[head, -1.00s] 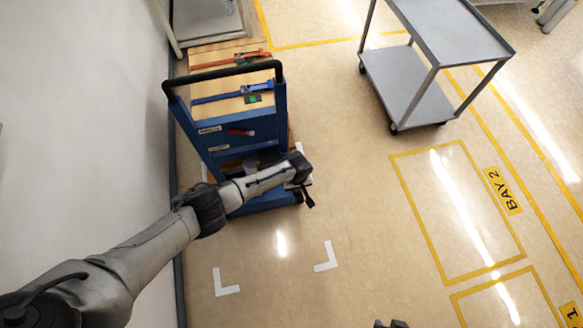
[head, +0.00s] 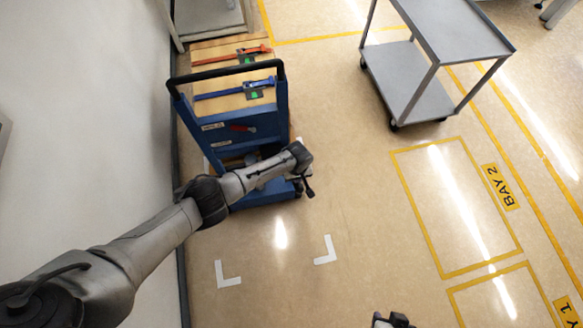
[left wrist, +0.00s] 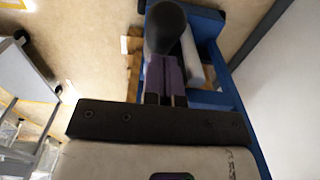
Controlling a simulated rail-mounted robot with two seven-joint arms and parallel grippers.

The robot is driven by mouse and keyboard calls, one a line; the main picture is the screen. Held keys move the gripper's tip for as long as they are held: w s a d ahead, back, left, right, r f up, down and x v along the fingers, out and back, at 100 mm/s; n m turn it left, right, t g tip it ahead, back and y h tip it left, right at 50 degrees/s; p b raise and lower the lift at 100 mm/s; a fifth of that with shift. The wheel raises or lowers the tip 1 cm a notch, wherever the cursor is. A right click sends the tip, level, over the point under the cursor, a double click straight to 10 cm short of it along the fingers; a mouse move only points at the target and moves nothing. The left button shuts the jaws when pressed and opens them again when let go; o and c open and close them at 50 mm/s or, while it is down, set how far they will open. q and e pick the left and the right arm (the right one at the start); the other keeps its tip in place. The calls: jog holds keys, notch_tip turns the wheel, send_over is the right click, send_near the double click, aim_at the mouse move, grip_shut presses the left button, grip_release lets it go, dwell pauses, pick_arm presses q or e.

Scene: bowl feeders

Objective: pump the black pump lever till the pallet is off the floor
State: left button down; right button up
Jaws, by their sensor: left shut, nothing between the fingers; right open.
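The blue lift truck (head: 262,128) with a black push handle stands against the wall in the head view. Wooden boxes (head: 225,69) lie behind its frame. My left arm reaches to the truck's near side; its fingers are hardly visible there. In the left wrist view my left gripper (left wrist: 166,98) is shut and empty. A black rounded knob (left wrist: 166,28), apparently the pump lever's end, is right at its fingertips; contact is unclear. The pallet is mostly hidden, and its height off the floor cannot be told. My right gripper (head: 390,321) is open at the bottom edge, away from the truck.
A grey two-shelf cart (head: 410,85) stands at the upper right. Yellow-taped bays, one labelled BAY 2 (head: 501,187), lie to the right. White corner marks (head: 325,250) are on the clear floor before the truck. The white wall (head: 85,110) is close on the left.

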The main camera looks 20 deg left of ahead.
aim_at(299, 192)
pick_arm(q)
jog(key=shift+s+d+f, duration=0.15)
jog(key=shift+f, duration=0.55)
jog(key=f, duration=0.1)
jog(key=s+d+f+b, duration=0.1)
jog(key=f, duration=0.1)
jog(key=s+f+b, duration=0.1)
jog(key=shift+d+f, duration=0.15)
jog(key=shift+s+d+f+b, duration=0.15)
jog(key=shift+s+f+b, duration=0.05)
jog(key=shift+f+b, duration=0.2)
jog(key=shift+d, duration=0.1)
jog(key=shift+s, duration=0.1)
jog(key=shift+f, duration=0.15)
